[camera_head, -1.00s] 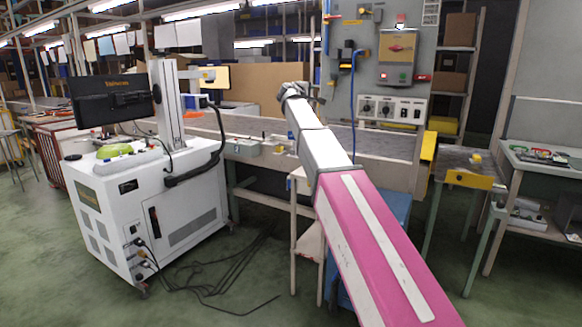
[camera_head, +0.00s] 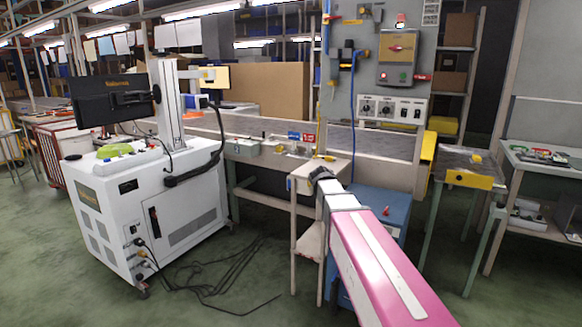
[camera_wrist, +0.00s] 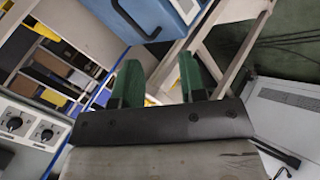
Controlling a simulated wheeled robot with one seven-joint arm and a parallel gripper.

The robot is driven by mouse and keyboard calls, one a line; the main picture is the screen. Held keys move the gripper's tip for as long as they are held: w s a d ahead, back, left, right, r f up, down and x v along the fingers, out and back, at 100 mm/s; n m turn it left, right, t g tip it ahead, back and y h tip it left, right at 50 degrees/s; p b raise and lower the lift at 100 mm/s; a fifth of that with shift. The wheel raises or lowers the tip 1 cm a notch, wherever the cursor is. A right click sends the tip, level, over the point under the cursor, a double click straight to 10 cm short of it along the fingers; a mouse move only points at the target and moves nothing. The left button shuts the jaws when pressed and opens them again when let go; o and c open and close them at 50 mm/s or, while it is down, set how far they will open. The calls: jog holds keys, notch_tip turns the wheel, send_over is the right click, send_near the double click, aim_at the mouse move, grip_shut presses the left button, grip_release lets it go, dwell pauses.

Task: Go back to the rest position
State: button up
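My gripper (camera_wrist: 160,78) shows in the wrist view as two green fingers standing apart, with no object held between them. A dark crossbar sits at the base of the fingers. In the head view my arm, pink and white, reaches forward from the lower right. Its dark end is in front of a small light stand (camera_head: 304,184). The fingers cannot be made out in the head view.
A blue cabinet (camera_head: 388,207) stands close to the right of my arm; a blue box (camera_wrist: 158,12) fills the top of the wrist view. A white machine cart (camera_head: 150,205) stands left, with cables on the floor. The conveyor (camera_head: 375,145) runs behind.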

jog(key=s+f+m+g+y, duration=0.2)
jog(key=s+f+g, duration=0.1)
jog(key=s+f, duration=0.7)
jog(key=s+d+f+m+g+y, duration=0.1)
jog(key=s+f+m+g+y, duration=0.2)
jog(key=s+f, duration=0.8)
jog(key=s, duration=0.6)
jog(key=shift+s+f+m+g, duration=0.2)
jog(key=shift+f+m+g, duration=0.1)
jog(key=shift+g, duration=0.1)
